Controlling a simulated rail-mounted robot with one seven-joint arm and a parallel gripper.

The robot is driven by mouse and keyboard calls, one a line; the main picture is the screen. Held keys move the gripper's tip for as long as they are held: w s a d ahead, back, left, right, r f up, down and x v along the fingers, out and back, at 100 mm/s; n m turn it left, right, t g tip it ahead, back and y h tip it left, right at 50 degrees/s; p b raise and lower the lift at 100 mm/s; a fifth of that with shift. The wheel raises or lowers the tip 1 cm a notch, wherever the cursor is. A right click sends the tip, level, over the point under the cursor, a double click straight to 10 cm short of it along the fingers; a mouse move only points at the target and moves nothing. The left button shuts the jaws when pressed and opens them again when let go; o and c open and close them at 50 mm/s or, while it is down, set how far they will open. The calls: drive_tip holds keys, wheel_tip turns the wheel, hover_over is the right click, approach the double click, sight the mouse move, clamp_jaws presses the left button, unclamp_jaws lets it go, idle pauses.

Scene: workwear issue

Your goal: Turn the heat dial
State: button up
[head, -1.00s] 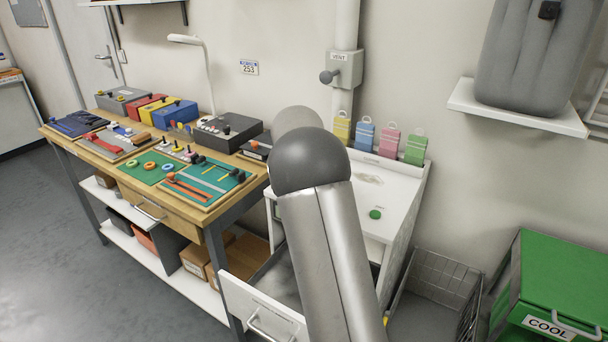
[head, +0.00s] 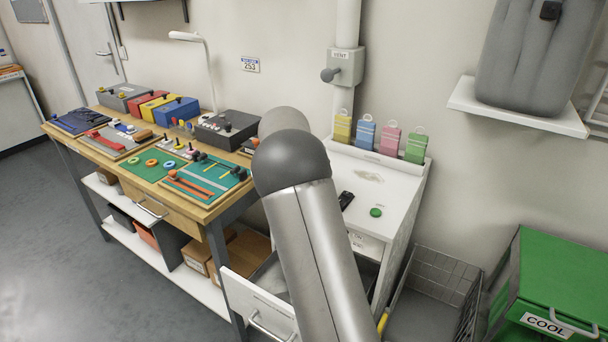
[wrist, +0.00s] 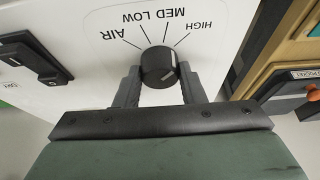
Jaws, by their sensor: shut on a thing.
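The heat dial (wrist: 158,68) is a round black knob with a pale pointer line on a white panel. The labels AIR, MED, LOW and HIGH appear upside down around it in the wrist view. In the head view my own arm hides the gripper and the dial.
The white cabinet (head: 395,215) has a green button (head: 376,212) on top and an open drawer (head: 262,305). The wooden workbench (head: 215,208) stands left; a wire basket (head: 445,275) stands right.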

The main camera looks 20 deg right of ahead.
drive_tip(key=o, duration=1)
drive_tip(key=v, duration=1.7)
drive_tip(key=shift+a, duration=0.25)
drive_tip(key=shift+r, duration=0.1)
